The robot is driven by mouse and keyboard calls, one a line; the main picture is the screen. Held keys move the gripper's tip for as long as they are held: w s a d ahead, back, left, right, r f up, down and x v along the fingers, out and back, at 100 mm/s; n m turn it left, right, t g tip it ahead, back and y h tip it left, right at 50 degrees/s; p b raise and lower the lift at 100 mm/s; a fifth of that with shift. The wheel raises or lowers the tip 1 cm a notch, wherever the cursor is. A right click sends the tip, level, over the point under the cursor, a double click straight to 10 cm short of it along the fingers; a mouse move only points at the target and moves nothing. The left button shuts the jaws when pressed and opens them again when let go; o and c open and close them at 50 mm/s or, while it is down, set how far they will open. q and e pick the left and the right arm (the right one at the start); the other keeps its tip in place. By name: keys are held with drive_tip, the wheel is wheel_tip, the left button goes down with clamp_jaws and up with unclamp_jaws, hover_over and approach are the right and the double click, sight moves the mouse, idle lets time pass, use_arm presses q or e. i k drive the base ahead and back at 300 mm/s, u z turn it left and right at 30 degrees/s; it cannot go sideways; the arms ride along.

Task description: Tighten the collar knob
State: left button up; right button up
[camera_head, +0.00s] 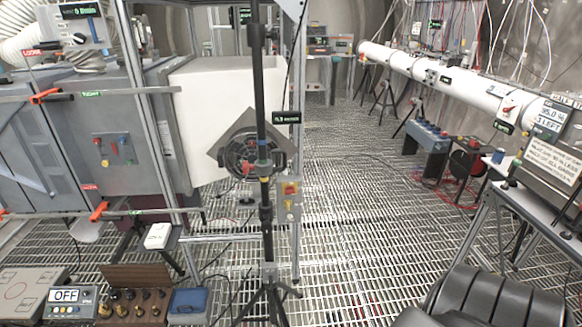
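A black upright pole (259,90) stands on a tripod (268,290) in the middle of the camera_head view. A small collar (264,166) with coloured parts sits around the pole at mid-height. A small red part (247,168) shows just left of the collar; I cannot tell whether it is the collar knob or belongs to the round fan behind. How tight the knob is cannot be seen. Neither of my grippers shows in this view.
A round black fan (240,150) is behind the pole, with a switch box (289,190) at its right. Grey cabinets (110,140) fill the left. A black padded seat (495,300) is at front right. A long white pipe (440,75) runs along the right.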

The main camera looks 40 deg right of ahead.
sight(246, 167)
drive_tip(key=z, duration=1.2)
drive_tip(key=i, duration=0.5)
drive_tip(key=z, duration=0.05)
